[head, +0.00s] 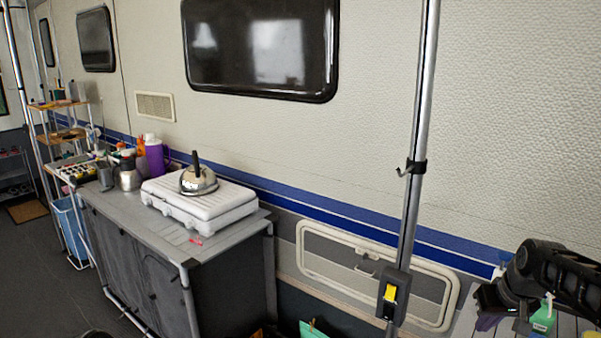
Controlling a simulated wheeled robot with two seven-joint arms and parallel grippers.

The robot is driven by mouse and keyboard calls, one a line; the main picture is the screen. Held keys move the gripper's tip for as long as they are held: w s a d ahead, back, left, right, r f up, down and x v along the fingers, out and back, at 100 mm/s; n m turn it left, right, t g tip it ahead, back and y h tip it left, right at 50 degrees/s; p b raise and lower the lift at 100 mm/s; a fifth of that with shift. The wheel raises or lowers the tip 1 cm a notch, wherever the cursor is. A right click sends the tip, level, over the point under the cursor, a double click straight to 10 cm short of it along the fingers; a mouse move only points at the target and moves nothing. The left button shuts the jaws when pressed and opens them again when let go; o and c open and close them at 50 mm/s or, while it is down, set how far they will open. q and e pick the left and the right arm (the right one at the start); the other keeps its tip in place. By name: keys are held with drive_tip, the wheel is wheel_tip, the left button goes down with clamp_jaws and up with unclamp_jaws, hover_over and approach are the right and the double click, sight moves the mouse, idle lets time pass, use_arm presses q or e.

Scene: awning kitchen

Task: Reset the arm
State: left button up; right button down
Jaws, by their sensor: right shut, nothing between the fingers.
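My right arm comes in at the lower right edge of the head view, black and bent. Its gripper (492,298) is shut and empty, low above a slatted light surface (468,322). The gripper is dark and partly cut off by clutter and the arm, so its fingers show only in part. My left gripper is not in view.
A grey camp cabinet (232,243) at left carries a white stove (205,208) with a kettle (198,180). A metal pole (417,140) stands between it and my right arm. A green-and-white bottle (543,318) is close under the arm.

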drive_tip(key=s+a+f+g+y, duration=0.1)
drive_tip(key=s+a+f, duration=0.2)
drive_tip(key=a+f, duration=0.8)
drive_tip(key=s+a+f+g+y, duration=0.1)
drive_tip(key=s+a+f+y, duration=0.15)
drive_tip(key=a+f, duration=0.85)
drive_tip(key=s+a+f, duration=0.3)
drive_tip(key=s+f, duration=0.2)
drive_tip(key=s, duration=0.3)
drive_tip(key=s+a+f+g, duration=0.1)
drive_tip(key=s+a+f, duration=0.3)
drive_tip(key=s, duration=0.4)
drive_tip(key=s+a+f+g, duration=0.1)
drive_tip(key=s+a+f, duration=0.3)
drive_tip(key=s, duration=0.5)
drive_tip(key=shift+f+m, duration=0.3)
drive_tip(key=shift+f, duration=0.6)
drive_tip(key=shift+w+y, duration=0.1)
drive_tip(key=shift+y, duration=0.15)
